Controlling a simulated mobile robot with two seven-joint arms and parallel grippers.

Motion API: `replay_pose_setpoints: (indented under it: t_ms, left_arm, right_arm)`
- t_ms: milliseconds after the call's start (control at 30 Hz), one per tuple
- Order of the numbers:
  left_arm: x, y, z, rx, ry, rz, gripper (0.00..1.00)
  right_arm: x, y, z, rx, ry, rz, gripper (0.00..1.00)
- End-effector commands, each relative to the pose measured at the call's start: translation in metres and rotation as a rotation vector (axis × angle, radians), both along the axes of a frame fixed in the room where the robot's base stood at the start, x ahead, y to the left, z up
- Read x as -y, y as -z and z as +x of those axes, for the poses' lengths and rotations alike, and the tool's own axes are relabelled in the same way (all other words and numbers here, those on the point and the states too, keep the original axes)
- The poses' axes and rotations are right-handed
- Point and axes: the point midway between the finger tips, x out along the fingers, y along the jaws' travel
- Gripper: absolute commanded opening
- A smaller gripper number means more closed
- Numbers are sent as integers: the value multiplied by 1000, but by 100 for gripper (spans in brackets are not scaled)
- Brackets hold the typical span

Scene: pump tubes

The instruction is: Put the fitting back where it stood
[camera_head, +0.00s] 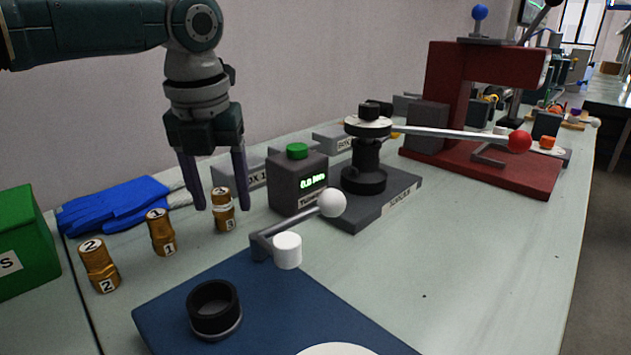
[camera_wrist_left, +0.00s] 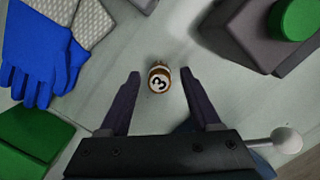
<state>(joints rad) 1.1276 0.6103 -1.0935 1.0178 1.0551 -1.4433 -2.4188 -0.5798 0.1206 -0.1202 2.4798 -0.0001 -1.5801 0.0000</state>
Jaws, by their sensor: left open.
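Three brass fittings with number labels stand upright in a row on the pale bench in the head view: fitting 2 (camera_head: 98,266), fitting 1 (camera_head: 161,233) and fitting 3 (camera_head: 223,210). My left gripper (camera_head: 218,207) points down with its fingers apart, over or around fitting 3. In the left wrist view, fitting 3 (camera_wrist_left: 159,79) shows from above between the two open fingers (camera_wrist_left: 163,80), near their tips, with clear gaps on both sides. Nothing is held. My right gripper is not in view.
Blue gloves (camera_head: 112,205) and a green box (camera_head: 22,242) lie to the left. A grey box with a green button and display (camera_head: 297,182) stands just right of fitting 3. A blue base with a black cup (camera_head: 214,308) and a white-ball lever (camera_head: 331,204) is in front.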

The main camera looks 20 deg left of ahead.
Motion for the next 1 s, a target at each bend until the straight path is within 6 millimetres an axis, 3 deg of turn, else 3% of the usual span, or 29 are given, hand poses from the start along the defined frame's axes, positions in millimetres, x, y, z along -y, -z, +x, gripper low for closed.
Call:
replay_pose_setpoints:
  t_ms: [300,500,700,1000]
  left_arm:
    - [4,-70,-8,7,1,0,64]
    - [6,-103,-13,4,0,-1,64]
    - [7,-115,-15,1,-1,0,64]
    - [7,-115,-15,1,-1,-1,64]
  right_arm:
    - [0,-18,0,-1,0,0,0]
    - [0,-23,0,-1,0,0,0]
    - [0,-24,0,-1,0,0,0]
    - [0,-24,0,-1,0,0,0]
